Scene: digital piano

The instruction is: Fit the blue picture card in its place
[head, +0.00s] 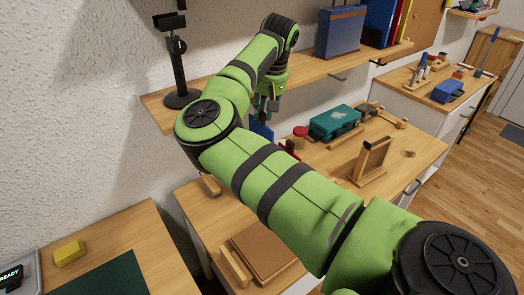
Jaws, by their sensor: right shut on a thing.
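My right arm reaches in from the lower right across the middle of the head view. My right gripper (266,108) points down at the far end, near the wall shelf's front edge. It is shut on the blue card (261,130), which shows as a small blue piece below the fingers. My arm hides the card's lower part, and its picture cannot be made out. I cannot tell which slot is the card's place. My left gripper is not in view.
The worktop (425,143) holds a teal case (335,121) and a red round item (300,131). A wall shelf (345,64) carries a blue box (339,31) and a black stand (180,75). A yellow block (69,252) lies at lower left.

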